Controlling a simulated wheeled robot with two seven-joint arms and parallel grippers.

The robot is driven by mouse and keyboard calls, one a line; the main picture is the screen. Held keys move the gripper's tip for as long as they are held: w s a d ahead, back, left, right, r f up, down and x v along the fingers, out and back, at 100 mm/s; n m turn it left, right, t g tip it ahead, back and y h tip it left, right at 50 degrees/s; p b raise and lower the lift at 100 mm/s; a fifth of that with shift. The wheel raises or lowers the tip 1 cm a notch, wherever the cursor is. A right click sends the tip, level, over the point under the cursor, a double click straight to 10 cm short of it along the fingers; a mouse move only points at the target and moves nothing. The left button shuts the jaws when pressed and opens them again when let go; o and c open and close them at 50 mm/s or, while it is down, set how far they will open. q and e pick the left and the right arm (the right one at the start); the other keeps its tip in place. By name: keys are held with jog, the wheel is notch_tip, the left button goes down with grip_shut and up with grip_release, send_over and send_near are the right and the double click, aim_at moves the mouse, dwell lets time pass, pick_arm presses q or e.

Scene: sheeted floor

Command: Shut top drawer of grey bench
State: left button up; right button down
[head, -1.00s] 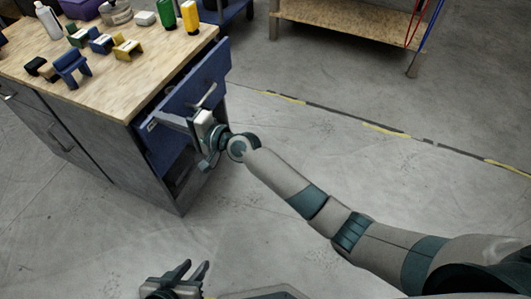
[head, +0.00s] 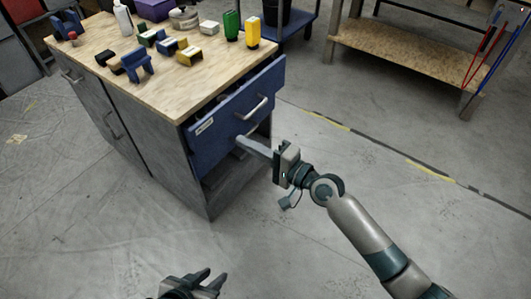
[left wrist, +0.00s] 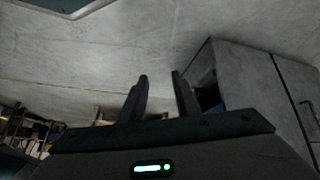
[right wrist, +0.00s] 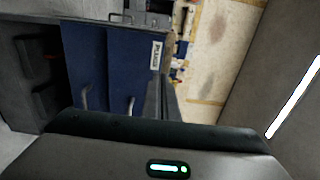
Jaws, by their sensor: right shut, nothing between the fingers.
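The grey bench (head: 155,150) has a wooden top and stands at the left in the head view. Its blue top drawer (head: 205,150) stands out a little from the body, with a dark gap behind its front; it bears a bar handle (head: 252,107) and a white label. The drawer front shows upright in the right wrist view (right wrist: 130,65), beside a second blue front (right wrist: 80,60). My right gripper (head: 240,140) is shut and empty, its fingertips before the drawer front below the handle; contact cannot be told. My left gripper (head: 213,280) is open and empty, low over the floor.
Several bottles, small blocks and holders stand on the bench top. A dark open bay (right wrist: 25,75) lies below the drawers. A wooden-shelf workbench (head: 410,65) stands at the back right. The floor between, with a yellow-black line (head: 375,145), is clear.

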pick_arm(q)
jog(key=shift+w+d+r, duration=0.2)
jog(key=shift+r, duration=0.1)
pick_arm(e)
jog(key=v, duration=0.6)
pick_arm(q)
jog(key=shift+s+f, duration=0.1)
